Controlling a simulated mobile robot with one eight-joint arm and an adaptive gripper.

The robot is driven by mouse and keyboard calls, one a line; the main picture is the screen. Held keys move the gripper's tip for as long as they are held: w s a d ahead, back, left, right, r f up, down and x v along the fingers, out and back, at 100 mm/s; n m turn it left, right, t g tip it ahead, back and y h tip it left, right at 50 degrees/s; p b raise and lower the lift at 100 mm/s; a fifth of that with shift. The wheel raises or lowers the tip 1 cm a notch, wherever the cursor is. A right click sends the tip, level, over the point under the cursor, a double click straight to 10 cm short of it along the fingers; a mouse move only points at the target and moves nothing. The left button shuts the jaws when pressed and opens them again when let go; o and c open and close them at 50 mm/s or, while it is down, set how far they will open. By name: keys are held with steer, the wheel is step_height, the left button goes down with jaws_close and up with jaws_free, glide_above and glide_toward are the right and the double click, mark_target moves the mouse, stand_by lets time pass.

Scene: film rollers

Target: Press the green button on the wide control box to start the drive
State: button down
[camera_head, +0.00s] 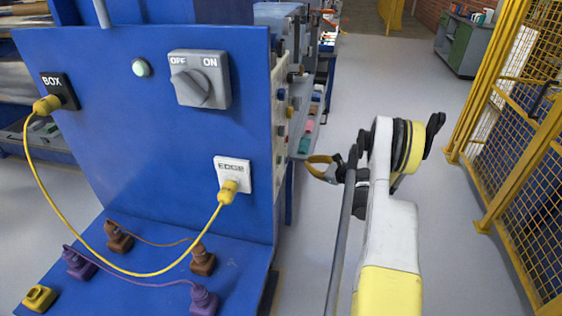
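I cannot make out a green button or a wide control box with certainty. A blue panel (150,165) at the left carries a grey OFF/ON rotary switch (200,79) and a small pale round lamp or button (140,67). My gripper (320,167), black and yellow, is small in view right of the panel's edge, apart from the panel's front. Its fingers point left, but their opening is not clear. My white and yellow arm rises at the right.
A yellow cable (61,205) joins the BOX socket (62,91) and the EDGE socket (233,174). Brown, purple and yellow plugs lie on the blue shelf (125,268). More panels and fittings line the side behind. Yellow mesh fencing (520,165) stands right; grey floor (375,75) is clear between.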

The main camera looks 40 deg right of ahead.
steer(key=w+a, duration=0.5)
steer(key=w, duration=0.1)
steer(key=shift+a, duration=0.1)
stand_by(1.5)
steer(key=shift+w+a, duration=0.2)
steer(key=shift+w, duration=0.05)
steer(key=shift+w+a, duration=0.35)
stand_by(1.0)
steer(key=shift+s+d, duration=0.6)
steer(key=shift+s, duration=0.05)
steer(key=s+d, duration=0.3)
steer(key=shift+s+d, duration=0.1)
steer(key=shift+s, duration=0.3)
